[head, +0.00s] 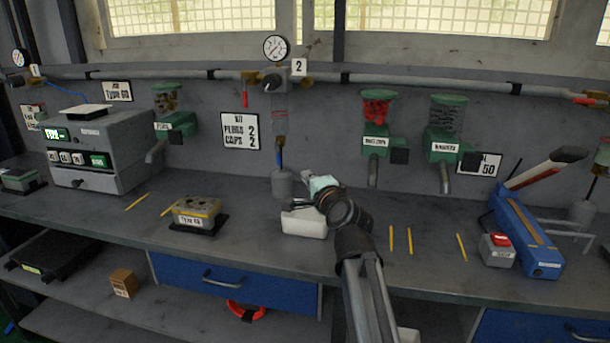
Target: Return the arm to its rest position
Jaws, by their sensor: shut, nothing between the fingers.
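My arm reaches up from the bottom centre of the head view over the workbench (270,246). My gripper (327,199) is at the far end of the arm, above the middle of the bench and near a white bin (303,223). The gripper is shut and empty. Its fingertips are hard to make out behind my dark wrist joint. A pale green and white part shows just beyond the wrist; I cannot tell what it belongs to.
A valve block (195,212) sits on a dark stand at left, near a grey machine (95,150). Green-lidded dispensers (376,125) hang on the back wall. A pressure gauge (276,47) tops the pipe. A blue lever tool (525,235) and red button box (497,249) stand at right.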

